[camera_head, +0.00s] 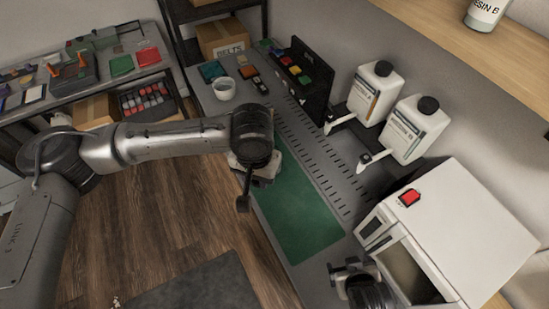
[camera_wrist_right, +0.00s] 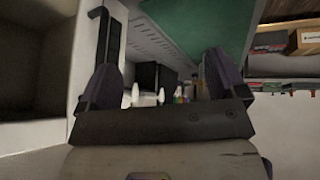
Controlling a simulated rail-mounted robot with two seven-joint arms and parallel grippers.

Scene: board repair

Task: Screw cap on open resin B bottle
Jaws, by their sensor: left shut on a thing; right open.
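A white bottle marked "ESIN B" (camera_head: 487,12) stands on the wooden shelf at the top right; its top is cut off by the frame, so I cannot see whether it is capped. Two white bottles with black caps hang on the wall: a left one (camera_head: 374,95) and a right one (camera_head: 415,130) labelled B. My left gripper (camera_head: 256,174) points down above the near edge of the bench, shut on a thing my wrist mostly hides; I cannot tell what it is. My right gripper (camera_head: 352,275) is open and empty in front of the white oven; its spread fingers show in the right wrist view (camera_wrist_right: 162,85).
The white oven (camera_head: 465,225) with a red button (camera_head: 409,198) stands at the bench's near right. A green mat (camera_head: 300,215) lies clear. A white cup (camera_head: 224,88), a dark rack (camera_head: 300,75) and a cardboard box (camera_head: 222,38) stand at the far end.

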